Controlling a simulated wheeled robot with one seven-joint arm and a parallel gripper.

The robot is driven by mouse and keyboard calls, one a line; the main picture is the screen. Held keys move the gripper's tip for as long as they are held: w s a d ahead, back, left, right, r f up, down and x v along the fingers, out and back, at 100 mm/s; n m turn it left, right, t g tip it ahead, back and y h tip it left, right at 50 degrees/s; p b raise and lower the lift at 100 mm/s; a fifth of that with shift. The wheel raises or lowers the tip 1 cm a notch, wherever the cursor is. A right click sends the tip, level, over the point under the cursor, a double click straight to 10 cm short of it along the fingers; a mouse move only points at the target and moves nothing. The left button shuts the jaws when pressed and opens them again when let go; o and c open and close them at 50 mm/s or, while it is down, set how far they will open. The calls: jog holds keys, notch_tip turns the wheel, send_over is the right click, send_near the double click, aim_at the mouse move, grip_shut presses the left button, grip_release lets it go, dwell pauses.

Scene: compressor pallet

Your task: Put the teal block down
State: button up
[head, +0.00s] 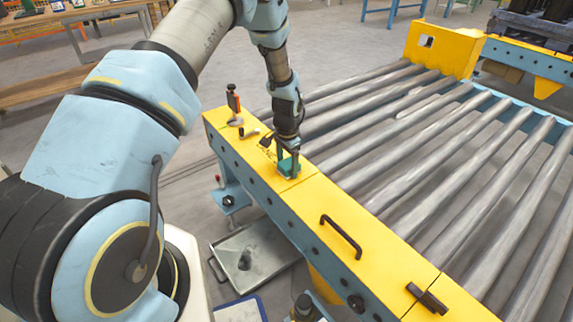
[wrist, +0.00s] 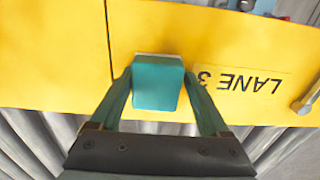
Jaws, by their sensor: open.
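The teal block (wrist: 157,85) sits on the yellow top of the conveyor's side rail (wrist: 60,60) in the wrist view. In the head view the block (head: 288,167) shows on the same yellow rail (head: 320,205), below my gripper. My gripper (wrist: 157,78) is open, with one finger on each side of the block. The left finger is very close to the block's side, and I cannot tell whether it touches. The right finger shows a small gap. A thin pale edge shows along the block's far side.
A "LANE 3" label (wrist: 240,80) lies right of the block in the wrist view. Black handles (head: 341,236) and an orange-red upright part (head: 233,101) stand on the rail. Steel rollers (head: 430,150) fill the right side. A metal tray (head: 262,252) is on the floor.

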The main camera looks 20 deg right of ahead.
aim_at(288, 164)
jog(key=shift+s+d+f, duration=0.15)
jog(key=shift+s+f, duration=0.4)
jog(key=shift+f, duration=0.15)
notch_tip(288, 164, up, 14)
jog(key=shift+w+f+p, duration=0.15)
jog(key=shift+w+p, duration=0.15)
jog(key=shift+w, duration=0.05)
jog(key=s+a+r+n, duration=0.1)
jog(key=a+r+n, duration=0.3)
jog(key=a, duration=0.5)
jog(key=a+r+n, duration=0.3)
jog(key=a+r, duration=0.4)
jog(key=a, duration=0.2)
jog(key=s+a+r+n+t, duration=0.1)
jog(key=s+a+r+n, duration=0.3)
jog(key=s+a, duration=0.6)
jog(key=a+n, duration=0.2)
jog(key=a, duration=0.1)
jog(key=shift+s+a+r+n, duration=0.15)
jog(key=shift+a+n, duration=0.15)
jog(key=shift+a, duration=0.1)
jog(key=shift+r, duration=0.1)
notch_tip(288, 164, up, 9)
jog(key=p, duration=0.9)
jog(key=shift+r, duration=0.15)
